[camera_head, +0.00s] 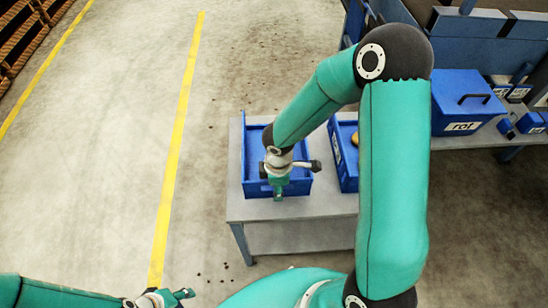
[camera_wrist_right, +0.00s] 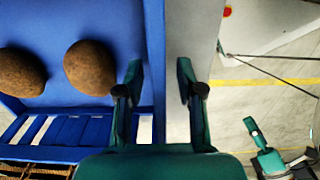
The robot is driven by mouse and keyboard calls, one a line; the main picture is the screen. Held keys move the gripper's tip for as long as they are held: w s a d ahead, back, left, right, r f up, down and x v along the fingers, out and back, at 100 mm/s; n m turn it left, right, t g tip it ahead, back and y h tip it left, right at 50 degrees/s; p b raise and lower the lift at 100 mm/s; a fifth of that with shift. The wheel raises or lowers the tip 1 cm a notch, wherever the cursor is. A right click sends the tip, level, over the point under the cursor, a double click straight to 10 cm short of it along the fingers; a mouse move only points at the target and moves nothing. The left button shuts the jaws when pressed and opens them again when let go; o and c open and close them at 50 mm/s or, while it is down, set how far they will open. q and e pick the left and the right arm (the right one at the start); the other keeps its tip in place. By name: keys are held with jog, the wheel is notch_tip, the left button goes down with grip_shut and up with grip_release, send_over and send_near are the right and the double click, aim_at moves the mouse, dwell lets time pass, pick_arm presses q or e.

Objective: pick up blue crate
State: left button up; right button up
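A blue crate (camera_head: 247,160) stands on the grey table, under my right forearm, which hides part of it. My right gripper (camera_head: 278,190) is at the crate's near wall. In the right wrist view the right gripper (camera_wrist_right: 160,90) is open, with the crate's blue wall (camera_wrist_right: 154,40) between its spread fingers. Two brown potatoes (camera_wrist_right: 90,67) lie inside the crate. My left gripper (camera_head: 178,297) is low at the bottom of the head view, away from the table. It also shows in the right wrist view (camera_wrist_right: 275,140), open and empty.
A second blue crate (camera_head: 343,178) stands close to the right on the same grey table (camera_head: 300,207), partly behind my right arm. A blue lidded box (camera_head: 465,95) sits on a bench at the right. The floor left of the table is clear, with yellow lines.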

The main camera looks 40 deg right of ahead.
grip_shut()
jog(key=shift+w+r, duration=0.1)
jog(key=shift+r, duration=0.1)
